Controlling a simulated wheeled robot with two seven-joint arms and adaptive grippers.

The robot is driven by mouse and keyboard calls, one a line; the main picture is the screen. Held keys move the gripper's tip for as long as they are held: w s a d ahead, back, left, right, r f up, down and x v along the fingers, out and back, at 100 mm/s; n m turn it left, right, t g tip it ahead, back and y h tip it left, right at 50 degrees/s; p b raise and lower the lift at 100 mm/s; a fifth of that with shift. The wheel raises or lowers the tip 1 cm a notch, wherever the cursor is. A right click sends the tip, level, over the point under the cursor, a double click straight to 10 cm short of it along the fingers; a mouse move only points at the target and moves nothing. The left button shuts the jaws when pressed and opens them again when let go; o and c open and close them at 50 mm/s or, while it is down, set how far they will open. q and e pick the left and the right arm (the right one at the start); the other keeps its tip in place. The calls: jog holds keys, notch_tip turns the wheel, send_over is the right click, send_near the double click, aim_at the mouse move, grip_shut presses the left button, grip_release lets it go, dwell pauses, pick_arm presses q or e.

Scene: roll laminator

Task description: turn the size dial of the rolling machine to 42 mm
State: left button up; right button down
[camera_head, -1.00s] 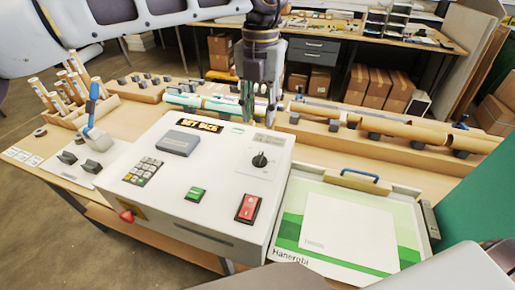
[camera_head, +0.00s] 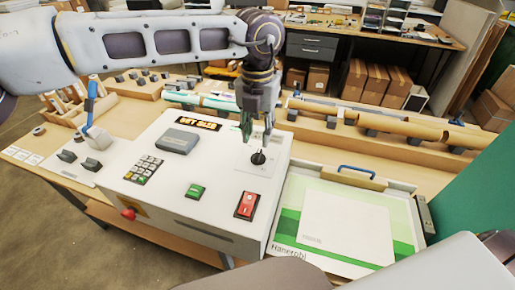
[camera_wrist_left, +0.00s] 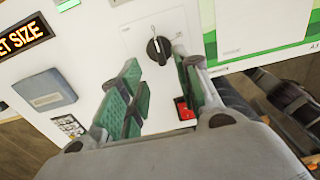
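The rolling machine (camera_head: 165,205) is a white box with an orange-lit display (camera_head: 199,124) at its back edge; in the wrist view the display (camera_wrist_left: 22,38) reads "...ET SIZE". The black size dial (camera_head: 258,157) sits on a pale plate at the machine's right; it also shows in the left wrist view (camera_wrist_left: 158,49). My left gripper (camera_head: 256,140) is open and empty, pointing down just above and behind the dial. In the wrist view its green-padded fingers (camera_wrist_left: 160,85) are spread, with the dial ahead between their lines.
A green button (camera_head: 195,191) and a red switch (camera_head: 247,205) lie on the panel near the dial. A keypad (camera_head: 144,169) and grey block (camera_head: 177,141) are further left. A white-and-green tray (camera_head: 345,222) stands to the right. Cardboard tubes (camera_head: 380,122) lie behind.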

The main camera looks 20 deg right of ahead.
aim_at(257, 154)
pick_arm(q)
jog(key=shift+f+p, duration=0.75)
jog(key=shift+f, duration=2.8)
jog(key=shift+c, duration=0.3)
grip_shut()
